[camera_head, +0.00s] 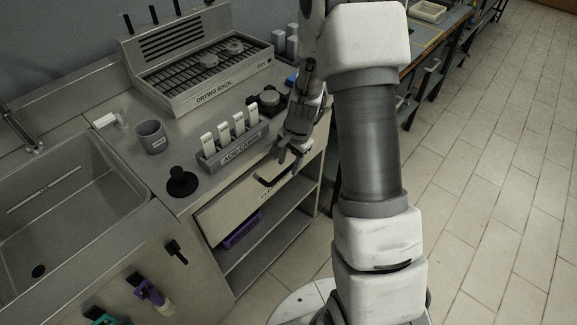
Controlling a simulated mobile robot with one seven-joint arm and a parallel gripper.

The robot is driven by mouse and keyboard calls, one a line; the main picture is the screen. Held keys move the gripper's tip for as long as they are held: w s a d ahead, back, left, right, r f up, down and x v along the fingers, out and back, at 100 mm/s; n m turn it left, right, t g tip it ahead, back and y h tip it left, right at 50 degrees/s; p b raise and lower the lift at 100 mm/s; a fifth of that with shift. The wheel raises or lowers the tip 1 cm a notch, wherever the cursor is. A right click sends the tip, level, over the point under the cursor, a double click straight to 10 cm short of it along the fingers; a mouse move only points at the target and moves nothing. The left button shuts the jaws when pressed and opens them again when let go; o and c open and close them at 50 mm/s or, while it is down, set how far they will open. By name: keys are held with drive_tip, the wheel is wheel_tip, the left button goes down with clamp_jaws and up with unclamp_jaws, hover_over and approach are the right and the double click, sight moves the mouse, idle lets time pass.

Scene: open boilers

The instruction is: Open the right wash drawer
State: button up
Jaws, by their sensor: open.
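The wash drawer (232,215) is in the front of the steel bench, below the countertop and right of the sink. Its black bar handle (268,183) sits near the top of the drawer front. The drawer front appears tilted or slightly out from the bench; I cannot tell how far. My gripper (285,158) is open, just above and right of the handle, with its fingers pointing down toward it. I see no clear contact with the handle. Part of the drawer's right end is hard to see behind my gripper.
An acid caddy (232,152) with white bottles stands on the countertop close to my gripper. A black plunger-like object (182,182) stands near the front edge. The sink (75,205) is at left. Open shelves lie below the drawer. Floor at right is clear.

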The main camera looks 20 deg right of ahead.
drive_tip(key=shift+w+a+f, duration=0.1)
drive_tip(key=shift+f, duration=0.4)
clamp_jaws()
idle(1.2)
